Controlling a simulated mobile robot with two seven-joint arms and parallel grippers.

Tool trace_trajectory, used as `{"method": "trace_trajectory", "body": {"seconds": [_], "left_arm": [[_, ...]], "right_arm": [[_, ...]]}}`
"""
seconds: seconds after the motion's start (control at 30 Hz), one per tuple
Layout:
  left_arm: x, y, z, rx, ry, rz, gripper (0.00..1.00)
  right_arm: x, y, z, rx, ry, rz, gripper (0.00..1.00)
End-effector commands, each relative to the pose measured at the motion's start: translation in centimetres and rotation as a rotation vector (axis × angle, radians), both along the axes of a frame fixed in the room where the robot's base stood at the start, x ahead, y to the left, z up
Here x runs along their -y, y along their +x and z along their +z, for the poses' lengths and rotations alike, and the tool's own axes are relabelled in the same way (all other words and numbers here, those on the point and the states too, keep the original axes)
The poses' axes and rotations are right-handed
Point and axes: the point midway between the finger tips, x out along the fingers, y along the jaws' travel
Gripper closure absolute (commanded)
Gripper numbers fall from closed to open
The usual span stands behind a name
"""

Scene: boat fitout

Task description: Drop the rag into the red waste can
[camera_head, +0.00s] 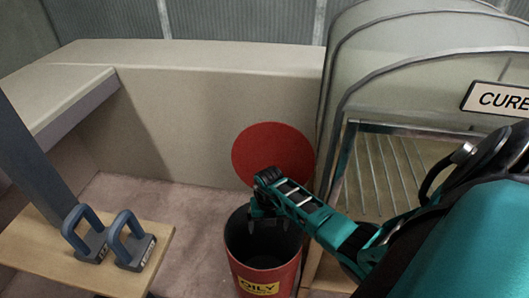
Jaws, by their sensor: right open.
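The red waste can (272,284) stands on the floor at the lower middle, with a yellow label reading "OILY". Its round red lid (266,150) is raised behind the opening. My right gripper (268,212) is over the can's mouth, with its fingers pointing down. It is open, and I see nothing between the fingers. I cannot make out the rag; the can's inside is dark and partly hidden by the gripper and its arm. My left gripper is out of view.
A wooden board (60,262) at the lower left holds two blue-grey handled tools (109,240). A beige bench (215,95) runs along the back. A clear-walled enclosure (400,160) with a "CURE" sign (497,99) stands right of the can. Carpet is clear left of the can.

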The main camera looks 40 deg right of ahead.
Motion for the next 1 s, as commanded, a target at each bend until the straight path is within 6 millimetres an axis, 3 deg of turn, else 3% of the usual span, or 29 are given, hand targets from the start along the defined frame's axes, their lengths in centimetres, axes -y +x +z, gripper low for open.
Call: {"method": "trace_trajectory", "body": {"seconds": [0.17, 0.5, 0.7, 1.0], "left_arm": [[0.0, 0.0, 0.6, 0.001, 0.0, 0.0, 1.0], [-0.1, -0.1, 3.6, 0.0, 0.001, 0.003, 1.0], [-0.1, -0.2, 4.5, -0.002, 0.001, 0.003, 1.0], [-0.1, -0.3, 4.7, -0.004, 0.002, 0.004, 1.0]], "right_arm": [[0.1, 0.0, 1.1, 0.002, -0.001, 0.001, 0.07], [0.1, 0.0, 8.4, 0.002, -0.004, 0.002, 0.07], [0.1, 0.0, 11.6, 0.0, -0.001, 0.001, 0.07], [0.0, 0.0, 12.9, -0.001, 0.001, 0.001, 0.07]]}}
